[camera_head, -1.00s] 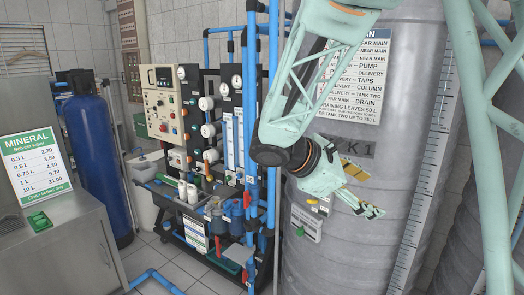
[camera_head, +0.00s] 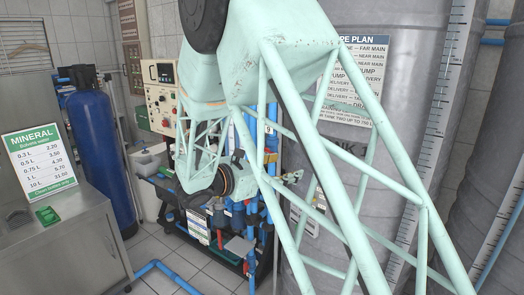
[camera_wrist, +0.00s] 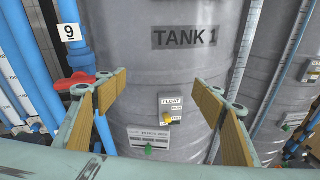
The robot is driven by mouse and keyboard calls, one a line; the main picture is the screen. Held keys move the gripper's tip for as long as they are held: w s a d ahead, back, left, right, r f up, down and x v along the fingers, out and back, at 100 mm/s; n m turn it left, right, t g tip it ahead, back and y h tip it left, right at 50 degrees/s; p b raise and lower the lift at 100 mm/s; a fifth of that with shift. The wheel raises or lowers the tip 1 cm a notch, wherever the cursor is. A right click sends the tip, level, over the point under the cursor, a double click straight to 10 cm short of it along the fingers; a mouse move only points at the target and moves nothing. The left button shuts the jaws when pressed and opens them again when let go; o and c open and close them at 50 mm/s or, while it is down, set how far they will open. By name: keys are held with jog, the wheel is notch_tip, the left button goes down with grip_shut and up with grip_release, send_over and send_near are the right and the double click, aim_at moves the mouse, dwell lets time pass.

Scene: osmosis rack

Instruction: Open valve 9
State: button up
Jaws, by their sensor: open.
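Valve 9's red handle (camera_wrist: 75,84) shows at the left of the wrist view. It lies crosswise on a vertical blue pipe, below a white tag marked 9 (camera_wrist: 69,32). My gripper (camera_wrist: 172,98) is open and empty, its tan-padded fingers spread wide. The left finger overlaps the handle's right end in the picture; I cannot tell whether they touch. The gap between the fingers faces the grey tank, right of the handle. In the head view my gripper (camera_head: 290,177) is small and partly behind my own arm's lattice. I cannot make out the valve there.
Tank 1 (camera_wrist: 185,65) fills the middle of the wrist view, with a small float box (camera_wrist: 171,108) and a label plate with a green knob (camera_wrist: 149,150). More blue pipes (camera_wrist: 25,70) stand at left. The equipment rack (camera_head: 160,85) is partly behind my arm in the head view.

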jog(key=w+a+f+n+t+y+p, duration=0.1)
jog(key=a+n+t, duration=0.3)
jog(key=a, duration=1)
jog(key=shift+w+a+f+n+y+p, duration=0.25)
jog(key=shift+w+a+n+y+p, duration=0.1)
jog(key=shift+w+y+p, duration=0.25)
jog(key=shift+w+d, duration=0.1)
jog(key=shift+w, duration=0.05)
jog(key=shift+p+x, duration=0.65)
jog(key=shift+x, duration=6.1)
jog(key=shift+c, duration=0.3)
jog(key=c, duration=0.8)
